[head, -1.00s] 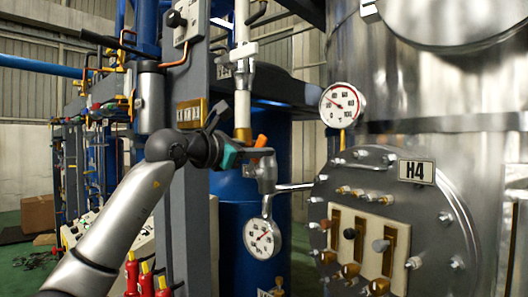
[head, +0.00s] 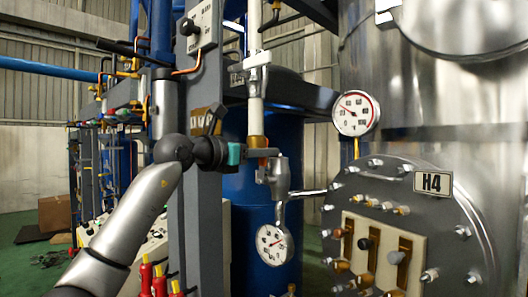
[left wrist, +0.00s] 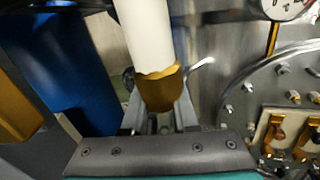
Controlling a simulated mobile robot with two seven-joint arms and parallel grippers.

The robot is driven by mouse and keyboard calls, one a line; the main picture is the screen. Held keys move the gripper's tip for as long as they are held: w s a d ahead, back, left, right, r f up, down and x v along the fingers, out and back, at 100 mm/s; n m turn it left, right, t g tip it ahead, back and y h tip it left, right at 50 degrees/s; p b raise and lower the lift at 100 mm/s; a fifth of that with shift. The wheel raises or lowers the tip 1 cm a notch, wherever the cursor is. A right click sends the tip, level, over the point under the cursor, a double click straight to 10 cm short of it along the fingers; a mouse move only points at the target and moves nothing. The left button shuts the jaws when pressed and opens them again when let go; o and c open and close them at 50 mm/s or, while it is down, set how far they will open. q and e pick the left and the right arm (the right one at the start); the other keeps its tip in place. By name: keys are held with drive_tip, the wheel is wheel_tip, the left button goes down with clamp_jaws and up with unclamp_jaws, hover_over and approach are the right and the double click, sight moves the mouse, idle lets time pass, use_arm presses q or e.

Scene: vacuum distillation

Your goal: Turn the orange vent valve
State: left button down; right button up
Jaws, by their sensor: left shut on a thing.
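My left gripper (head: 268,153) is at the valve assembly below the white vertical pipe (head: 255,97), beside the grey metal fitting (head: 279,180). In the left wrist view, the two fingers (left wrist: 160,120) reach forward on either side of the brass end (left wrist: 159,88) of the white pipe (left wrist: 145,35). The actual grip is hidden there behind the brass piece. My right gripper is in neither view.
A dial gauge (head: 273,244) hangs below the fitting and another (head: 355,113) stands to its right. The steel vessel's round H4 flange (head: 400,188) is close on the right. A blue cylinder (head: 240,228) stands behind. A grey post (head: 199,235) is left of the gripper.

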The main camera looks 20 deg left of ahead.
use_arm(q)
drive_tip(key=c, duration=0.7)
unclamp_jaws()
drive_tip(key=b+v, duration=0.5)
drive_tip(key=v, duration=1)
drive_tip(key=shift+s+b, duration=0.1)
drive_tip(key=shift+b, duration=0.3)
